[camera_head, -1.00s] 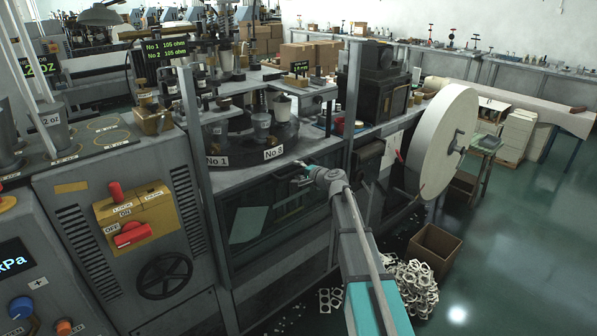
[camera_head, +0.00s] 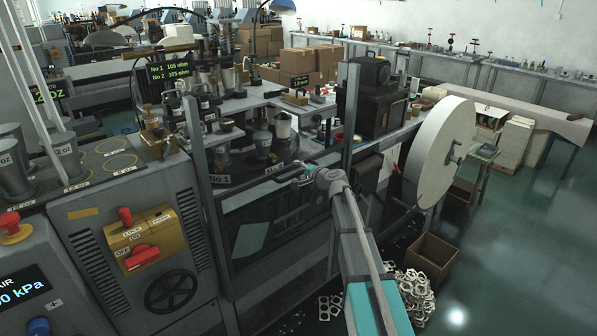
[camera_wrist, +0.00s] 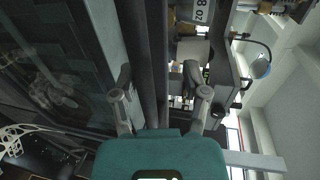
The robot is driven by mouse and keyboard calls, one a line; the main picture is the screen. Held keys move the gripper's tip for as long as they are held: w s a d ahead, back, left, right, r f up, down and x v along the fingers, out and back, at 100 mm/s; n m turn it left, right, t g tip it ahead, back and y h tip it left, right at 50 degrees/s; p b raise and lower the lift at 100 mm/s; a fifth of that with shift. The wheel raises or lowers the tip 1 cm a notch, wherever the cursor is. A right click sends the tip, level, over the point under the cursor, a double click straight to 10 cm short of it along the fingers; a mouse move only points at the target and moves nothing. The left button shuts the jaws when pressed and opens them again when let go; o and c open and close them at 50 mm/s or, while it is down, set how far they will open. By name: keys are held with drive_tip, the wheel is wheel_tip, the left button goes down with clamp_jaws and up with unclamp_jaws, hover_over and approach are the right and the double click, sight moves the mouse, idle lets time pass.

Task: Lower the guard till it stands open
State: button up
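The guard (camera_head: 280,232) is a dark see-through panel in a grey frame on the front of the forming machine. It stands low, and the space above it shows the cups and turret. My gripper (camera_head: 300,178) is at the guard's top edge in the head view. In the wrist view my gripper (camera_wrist: 160,92) has its two fingers spread apart, with a dark bar (camera_wrist: 156,45) running between or just beyond them. I see no clear contact with the bar. The guard's glass fills the left of the wrist view. The handle cannot be made out surely.
A control box (camera_head: 140,235) with red switches stands left of the guard. A large pale reel (camera_head: 437,150) stands to the right. An open carton (camera_head: 432,257) and scrap rings (camera_head: 412,290) lie on the floor. Upright posts (camera_head: 348,110) flank the guard opening.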

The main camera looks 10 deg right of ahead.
drive_tip(key=shift+r+p, duration=10)
drive_tip(key=shift+r, duration=0.3)
drive_tip(key=p+v, duration=0.1)
drive_tip(key=v, duration=0.4)
drive_tip(key=shift+s+f, duration=0.1)
drive_tip(key=shift+s, duration=0.05)
